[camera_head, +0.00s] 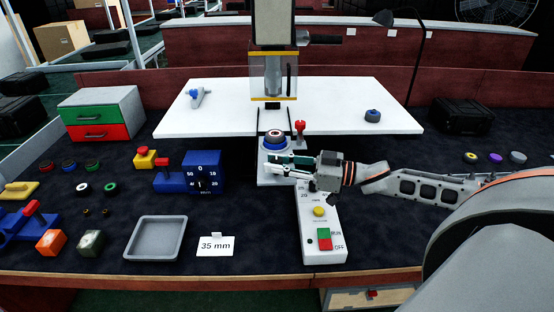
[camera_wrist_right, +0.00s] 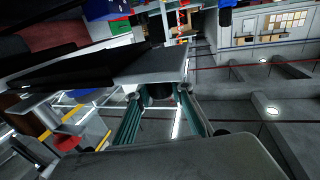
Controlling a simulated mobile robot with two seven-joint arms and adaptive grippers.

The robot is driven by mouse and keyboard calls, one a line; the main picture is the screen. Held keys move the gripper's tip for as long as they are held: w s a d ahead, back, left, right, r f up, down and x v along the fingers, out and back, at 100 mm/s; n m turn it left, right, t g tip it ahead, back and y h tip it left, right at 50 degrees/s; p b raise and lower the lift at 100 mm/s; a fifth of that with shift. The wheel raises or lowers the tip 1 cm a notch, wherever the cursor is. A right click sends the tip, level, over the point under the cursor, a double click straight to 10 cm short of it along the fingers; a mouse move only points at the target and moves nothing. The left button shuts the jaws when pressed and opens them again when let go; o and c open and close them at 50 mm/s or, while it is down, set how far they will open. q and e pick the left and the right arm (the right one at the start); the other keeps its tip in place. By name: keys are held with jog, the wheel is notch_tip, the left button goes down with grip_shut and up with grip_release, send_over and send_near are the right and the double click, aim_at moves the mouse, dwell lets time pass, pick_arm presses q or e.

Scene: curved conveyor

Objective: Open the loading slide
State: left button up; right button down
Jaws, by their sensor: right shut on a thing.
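The loading slide (camera_head: 268,179) is a light grey piece below the press at the centre of the bench. My right gripper (camera_head: 268,162) reaches in from the right, low at the front of the slide, just before the ring fixture. Its teal-padded fingers also show in the wrist view (camera_wrist_right: 160,118). It is shut on what looks like the slide's front part; the gripped part is mostly hidden by the fingers. My left gripper is not in view.
The press column (camera_head: 273,70) with a clear guard stands above the slide. A red-topped lever (camera_head: 300,130) is close behind my gripper. A control box (camera_head: 322,228) with green and red buttons lies in front. A blue dial box (camera_head: 203,172) stands left, near an empty grey tray (camera_head: 128,251).

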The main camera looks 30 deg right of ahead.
dwell(0.3)
jog(key=c, duration=1.8)
grip_release()
jog(key=shift+o, duration=0.2)
jog(key=shift+d, duration=0.1)
jog(key=v, duration=1.2)
